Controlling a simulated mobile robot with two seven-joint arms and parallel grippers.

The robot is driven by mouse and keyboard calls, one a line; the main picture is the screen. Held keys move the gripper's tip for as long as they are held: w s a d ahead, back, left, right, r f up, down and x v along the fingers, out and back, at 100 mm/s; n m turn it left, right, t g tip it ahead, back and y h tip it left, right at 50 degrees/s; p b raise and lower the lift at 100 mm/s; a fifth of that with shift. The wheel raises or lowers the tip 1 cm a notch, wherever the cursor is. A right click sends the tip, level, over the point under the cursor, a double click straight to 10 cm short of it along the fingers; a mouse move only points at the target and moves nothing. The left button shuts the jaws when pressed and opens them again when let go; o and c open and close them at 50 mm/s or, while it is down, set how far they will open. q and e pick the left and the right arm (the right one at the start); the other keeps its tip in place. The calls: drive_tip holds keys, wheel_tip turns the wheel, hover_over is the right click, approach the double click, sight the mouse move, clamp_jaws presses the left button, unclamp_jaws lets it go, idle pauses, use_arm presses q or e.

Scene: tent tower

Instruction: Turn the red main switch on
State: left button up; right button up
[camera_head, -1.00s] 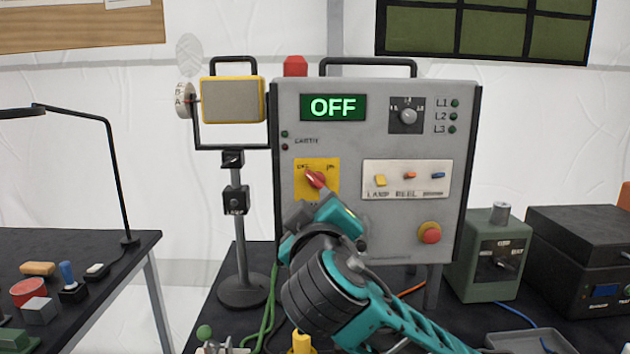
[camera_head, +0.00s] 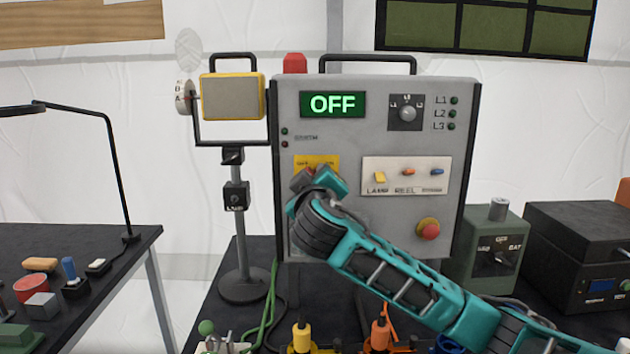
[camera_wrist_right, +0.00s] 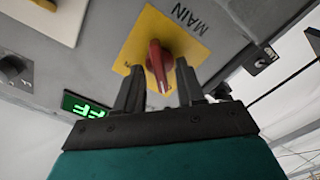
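The red main switch (camera_wrist_right: 159,62) is a rotary knob on a yellow plate marked MAIN (camera_wrist_right: 190,38) in the right wrist view. In the head view the plate (camera_head: 316,161) shows only at its top, and my right gripper (camera_head: 316,180) hides the knob. The panel display (camera_head: 332,104) reads OFF. My right gripper (camera_wrist_right: 158,78) has its two dark fingers apart, one on each side of the knob, with gaps visible between fingers and knob. I cannot tell whether the fingertips reach the plate. My left gripper is not in view.
The grey panel (camera_head: 376,240) also carries a selector dial (camera_head: 407,113), a rocker row (camera_head: 405,176) and a red stop button (camera_head: 428,229). A lamp on a stand (camera_head: 233,98) is close on the left. A green box (camera_head: 490,255) stands to the right.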

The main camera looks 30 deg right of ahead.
drive_tip(key=shift+c, duration=0.4)
drive_tip(key=shift+c, duration=0.8)
clamp_jaws()
